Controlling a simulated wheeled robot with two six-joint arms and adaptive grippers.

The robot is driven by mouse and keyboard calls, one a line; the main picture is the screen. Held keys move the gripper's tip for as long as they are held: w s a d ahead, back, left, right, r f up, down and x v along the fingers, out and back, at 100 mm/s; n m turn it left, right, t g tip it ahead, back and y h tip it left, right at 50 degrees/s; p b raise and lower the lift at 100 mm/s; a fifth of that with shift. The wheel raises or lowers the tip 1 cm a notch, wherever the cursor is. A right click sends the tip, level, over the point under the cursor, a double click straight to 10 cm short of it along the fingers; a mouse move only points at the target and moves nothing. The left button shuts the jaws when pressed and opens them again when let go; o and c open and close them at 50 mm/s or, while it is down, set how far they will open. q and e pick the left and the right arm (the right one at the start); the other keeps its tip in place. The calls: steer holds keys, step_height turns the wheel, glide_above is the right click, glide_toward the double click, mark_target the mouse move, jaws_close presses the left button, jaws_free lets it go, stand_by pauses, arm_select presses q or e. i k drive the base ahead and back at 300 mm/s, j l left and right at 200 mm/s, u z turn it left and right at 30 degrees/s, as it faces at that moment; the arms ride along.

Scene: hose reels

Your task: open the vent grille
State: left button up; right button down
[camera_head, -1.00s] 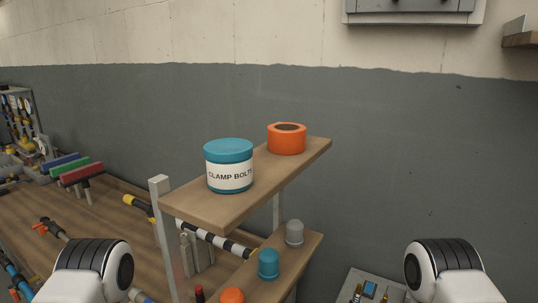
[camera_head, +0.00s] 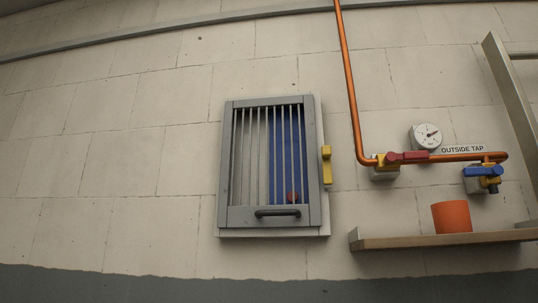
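The vent grille (camera_head: 249,165) is a grey frame with upright bars, set on the pale block wall. It looks shut against its surround. A dark horizontal handle (camera_head: 278,213) is on its lower rail. A yellow latch-like piece (camera_head: 327,165) sits on the right side of the surround. Behind the bars a blue panel and a small reddish round thing show in part. Neither of my grippers is in view.
To the right, a copper pipe (camera_head: 348,80) runs down the wall to a red-handled valve (camera_head: 405,157), a gauge (camera_head: 427,136) and a blue-handled tap (camera_head: 484,171) labelled OUTSIDE TAP. Below, an orange cup-like container (camera_head: 451,217) stands on a wooden shelf (camera_head: 400,242). The wall left of the grille is bare.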

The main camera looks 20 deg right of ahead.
mark_target(303, 214)
steer(key=k+l+z, duration=0.1)
steer(key=k+z, duration=0.25)
steer(key=l, duration=0.6)
steer(key=k+l+z, duration=0.1)
steer(key=l, duration=0.5)
